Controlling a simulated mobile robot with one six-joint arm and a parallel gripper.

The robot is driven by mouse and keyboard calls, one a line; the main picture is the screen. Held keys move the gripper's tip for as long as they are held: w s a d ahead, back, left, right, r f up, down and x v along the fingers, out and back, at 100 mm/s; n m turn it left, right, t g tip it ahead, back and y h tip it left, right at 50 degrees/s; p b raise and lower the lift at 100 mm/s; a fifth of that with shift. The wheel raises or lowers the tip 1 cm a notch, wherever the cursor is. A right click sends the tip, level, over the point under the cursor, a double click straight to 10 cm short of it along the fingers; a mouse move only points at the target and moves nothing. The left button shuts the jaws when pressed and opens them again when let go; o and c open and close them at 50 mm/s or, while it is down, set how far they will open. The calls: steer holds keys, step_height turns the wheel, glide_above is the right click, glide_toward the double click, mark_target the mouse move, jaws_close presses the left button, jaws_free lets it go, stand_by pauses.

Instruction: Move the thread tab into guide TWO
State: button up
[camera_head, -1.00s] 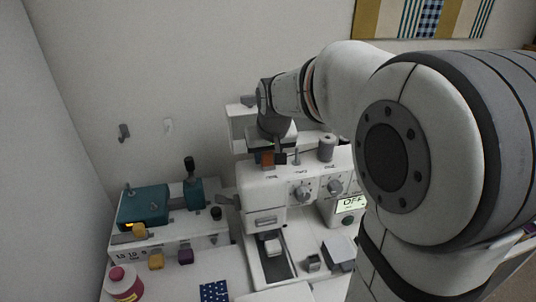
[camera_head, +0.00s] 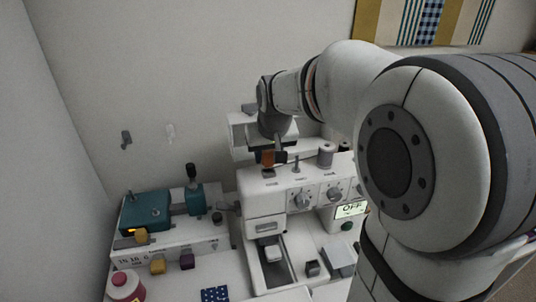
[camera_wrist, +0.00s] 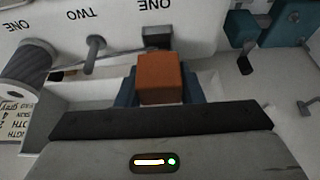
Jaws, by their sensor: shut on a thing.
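My gripper (camera_head: 268,158) is shut on the orange-brown thread tab (camera_wrist: 160,78), held between dark blue fingers in the wrist view. The tab also shows in the head view (camera_head: 267,158), just above the top of the white sewing machine. A dark block-like guide (camera_wrist: 157,37) stands by an upside-down "ONE" label in the wrist view; the head view shows it below the tab (camera_head: 268,174). A grey post (camera_wrist: 95,46) stands by the "TWO" label, to the right of the tab in the head view (camera_head: 296,164). The tab appears clear of both guides.
A grey thread spool (camera_head: 326,154) stands right of the post, by another "ONE" label. Dials (camera_head: 302,200) and an "OFF" display (camera_head: 350,210) are on the machine front. A teal machine (camera_head: 146,210) stands left. White shelving is behind the gripper.

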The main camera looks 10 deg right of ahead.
steer(key=shift+c, duration=0.6)
steer(key=shift+r, duration=0.1)
steer(key=shift+r+p, duration=1.4)
steer(key=shift+r, duration=0.55)
